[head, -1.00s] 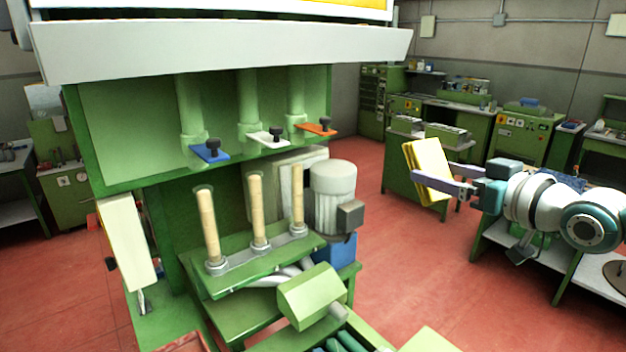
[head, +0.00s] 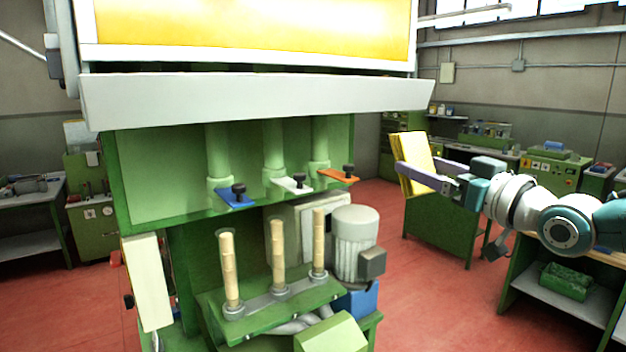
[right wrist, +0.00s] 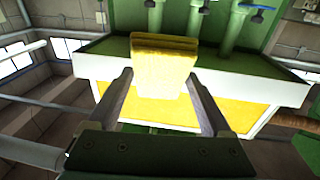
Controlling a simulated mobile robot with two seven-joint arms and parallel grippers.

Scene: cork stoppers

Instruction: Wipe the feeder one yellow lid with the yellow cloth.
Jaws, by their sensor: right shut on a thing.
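The yellow cloth (head: 411,150) is a folded, thick pad held upright between the fingers of my right gripper (head: 416,168). The right gripper is shut on it, in the air to the right of the green machine. In the right wrist view the cloth (right wrist: 165,62) sits between the two finger ends (right wrist: 160,78). The feeder's yellow lid (head: 240,35) is a broad yellow panel in a white frame at the top of the machine, cut off by the upper picture edge. It also shows beyond the cloth in the right wrist view (right wrist: 222,110). Cloth and lid are apart in the head view. My left gripper is out of view.
A wide pale ledge (head: 260,98) juts out below the lid. Under it are blue (head: 236,198), white (head: 291,185) and orange (head: 338,176) tabs with black knobs, and three cork-filled tubes. A grey motor (head: 355,245) stands behind. Green benches line the right.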

